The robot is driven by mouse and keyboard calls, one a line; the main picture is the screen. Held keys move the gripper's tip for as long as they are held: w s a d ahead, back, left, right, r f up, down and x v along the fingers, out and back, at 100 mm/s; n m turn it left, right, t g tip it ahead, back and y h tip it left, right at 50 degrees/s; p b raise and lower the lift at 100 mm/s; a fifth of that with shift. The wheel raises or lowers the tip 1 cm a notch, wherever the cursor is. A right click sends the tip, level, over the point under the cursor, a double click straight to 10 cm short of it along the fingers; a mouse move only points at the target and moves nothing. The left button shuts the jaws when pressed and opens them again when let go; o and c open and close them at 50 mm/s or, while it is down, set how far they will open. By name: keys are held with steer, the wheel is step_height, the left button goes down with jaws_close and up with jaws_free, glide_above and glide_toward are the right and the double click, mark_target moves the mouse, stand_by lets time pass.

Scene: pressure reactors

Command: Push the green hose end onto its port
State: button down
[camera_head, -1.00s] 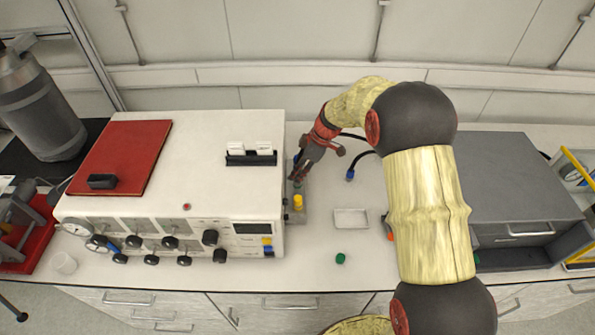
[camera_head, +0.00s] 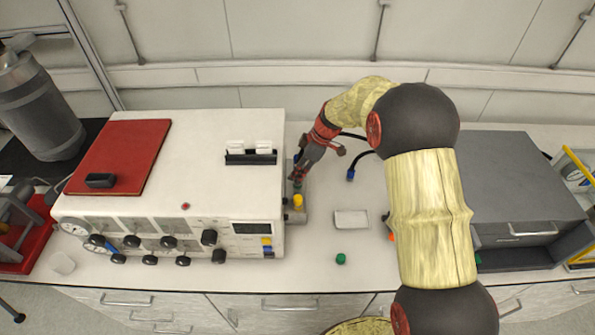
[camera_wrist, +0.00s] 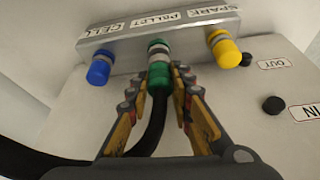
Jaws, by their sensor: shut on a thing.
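The green hose end (camera_wrist: 158,79) is between my gripper's fingers in the wrist view, with its black hose (camera_wrist: 150,130) trailing down and left. My gripper (camera_wrist: 158,92) is shut on it. The hose end is in line with the middle port (camera_wrist: 158,50) of the metal block (camera_wrist: 190,33), which has a green ring and a pale band. The two appear to meet; I cannot tell how deep the hose end sits. In the head view, my gripper (camera_head: 300,172) is beside the white instrument's right side, and the hose end is mostly hidden.
On the block, a blue fitting (camera_wrist: 100,68) is left of the middle port and a yellow one (camera_wrist: 225,50) right. The white instrument (camera_head: 215,185) stands close by. A loose blue hose end (camera_head: 350,174), small tray (camera_head: 350,219) and green cap (camera_head: 341,258) lie on the bench.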

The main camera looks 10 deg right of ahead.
steer(key=shift+f+b, duration=0.35)
steer(key=shift+f, duration=0.1)
steer(key=c, duration=1.5)
jaws_free()
steer(key=v, duration=1.2)
